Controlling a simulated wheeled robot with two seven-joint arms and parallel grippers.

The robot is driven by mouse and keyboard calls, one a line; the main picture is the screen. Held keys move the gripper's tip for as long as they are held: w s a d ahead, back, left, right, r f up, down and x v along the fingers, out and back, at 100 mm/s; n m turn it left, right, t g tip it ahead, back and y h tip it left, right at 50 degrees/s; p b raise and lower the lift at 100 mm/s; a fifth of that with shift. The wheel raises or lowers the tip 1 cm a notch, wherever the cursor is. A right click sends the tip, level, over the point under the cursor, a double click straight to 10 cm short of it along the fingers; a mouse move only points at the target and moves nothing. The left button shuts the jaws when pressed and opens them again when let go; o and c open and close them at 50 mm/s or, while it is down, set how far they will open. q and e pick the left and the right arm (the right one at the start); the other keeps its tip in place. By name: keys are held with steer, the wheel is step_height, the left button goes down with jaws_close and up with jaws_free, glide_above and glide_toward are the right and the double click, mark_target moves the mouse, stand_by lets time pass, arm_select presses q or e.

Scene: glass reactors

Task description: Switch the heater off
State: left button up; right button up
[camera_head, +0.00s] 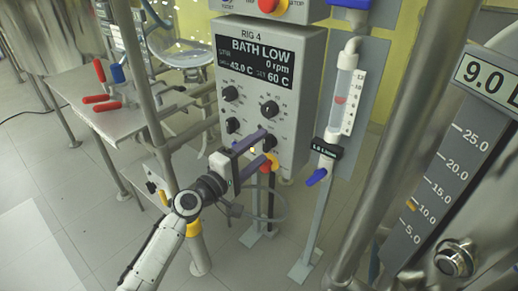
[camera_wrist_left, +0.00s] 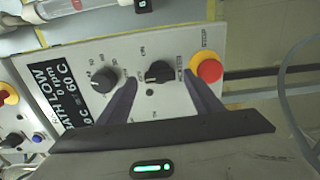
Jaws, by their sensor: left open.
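The grey RIG 4 control box (camera_head: 312,70) has a dark display (camera_head: 253,60) reading BATH LOW, 0 rpm, 43.0 C and SET 60 C. Several black knobs sit below it, including an upper right knob (camera_head: 270,108). Their labels are too small to read. My left gripper (camera_head: 266,148) is open at the lower right of the panel. In the left wrist view, the lower right knob (camera_wrist_left: 158,72) shows between my two open fingers (camera_wrist_left: 160,78), its pointer visible. Contact cannot be told. The upper right knob (camera_wrist_left: 104,79) is beside one finger.
A red stop button (camera_wrist_left: 210,70) on a yellow base is close beside one finger. A glass tube with a blue valve handle (camera_head: 316,177) stands right of the box. A metal post (camera_head: 140,80) is left of it. Red-handled clamps (camera_head: 101,104) lie on the left table.

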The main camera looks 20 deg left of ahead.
arm_select(q)
steer(key=v, duration=0.9)
steer(key=shift+s, duration=0.3)
steer(key=shift+a, duration=0.1)
